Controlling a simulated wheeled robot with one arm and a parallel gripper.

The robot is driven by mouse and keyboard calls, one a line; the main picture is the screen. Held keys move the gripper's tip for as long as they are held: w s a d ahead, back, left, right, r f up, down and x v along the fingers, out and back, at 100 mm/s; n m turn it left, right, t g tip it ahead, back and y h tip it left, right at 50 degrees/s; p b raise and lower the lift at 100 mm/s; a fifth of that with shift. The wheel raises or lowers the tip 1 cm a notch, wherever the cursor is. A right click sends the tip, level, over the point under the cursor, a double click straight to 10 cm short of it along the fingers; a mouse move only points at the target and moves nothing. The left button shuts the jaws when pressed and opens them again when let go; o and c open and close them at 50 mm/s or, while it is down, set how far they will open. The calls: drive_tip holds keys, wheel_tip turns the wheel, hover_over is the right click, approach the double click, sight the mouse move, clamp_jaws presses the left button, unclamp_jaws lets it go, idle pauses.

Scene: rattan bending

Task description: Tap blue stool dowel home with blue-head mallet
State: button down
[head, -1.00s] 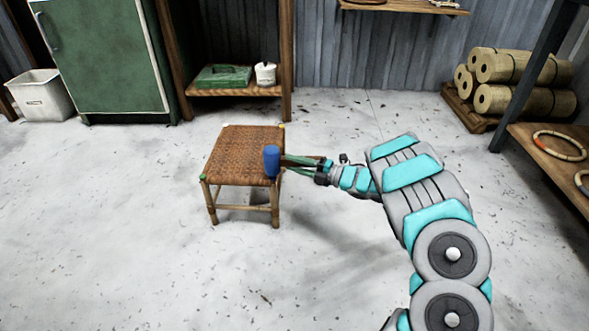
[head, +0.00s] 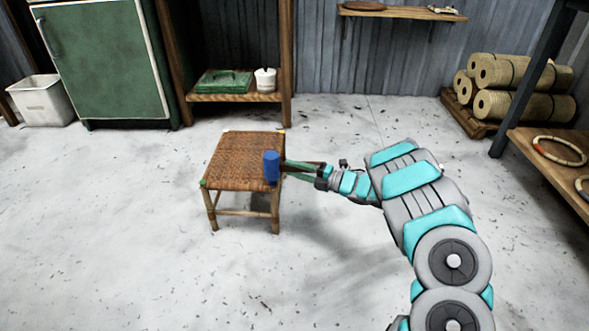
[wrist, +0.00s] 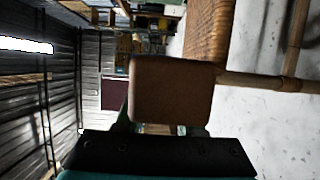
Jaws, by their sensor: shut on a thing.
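My gripper (head: 298,168) is shut on the mallet's brown handle and reaches in from the right of the stool. The mallet's blue head (head: 271,168) is at the stool's front right corner in the head view. I cannot tell whether it touches the stool. The woven stool (head: 240,165) stands upright on the floor, with a green dowel end (head: 203,184) at its front left corner. I see no blue dowel; the mallet head covers the front right corner. In the wrist view a brown block (wrist: 170,90), seemingly part of the mallet, fills the middle, with the stool seat (wrist: 208,35) beyond.
A shelf (head: 235,97) with a green box (head: 222,81) and a white pot (head: 265,79) stands behind the stool. Rolled bundles (head: 520,85) and a shelf with rings (head: 560,149) are at the right. The floor around the stool is clear.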

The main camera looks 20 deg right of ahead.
wheel_tip(320, 180, down, 3)
drive_tip(key=shift+f, duration=0.1)
idle(0.3)
drive_tip(key=shift+r, duration=1.75)
drive_tip(key=shift+f, duration=0.25)
drive_tip(key=shift+f, duration=0.15)
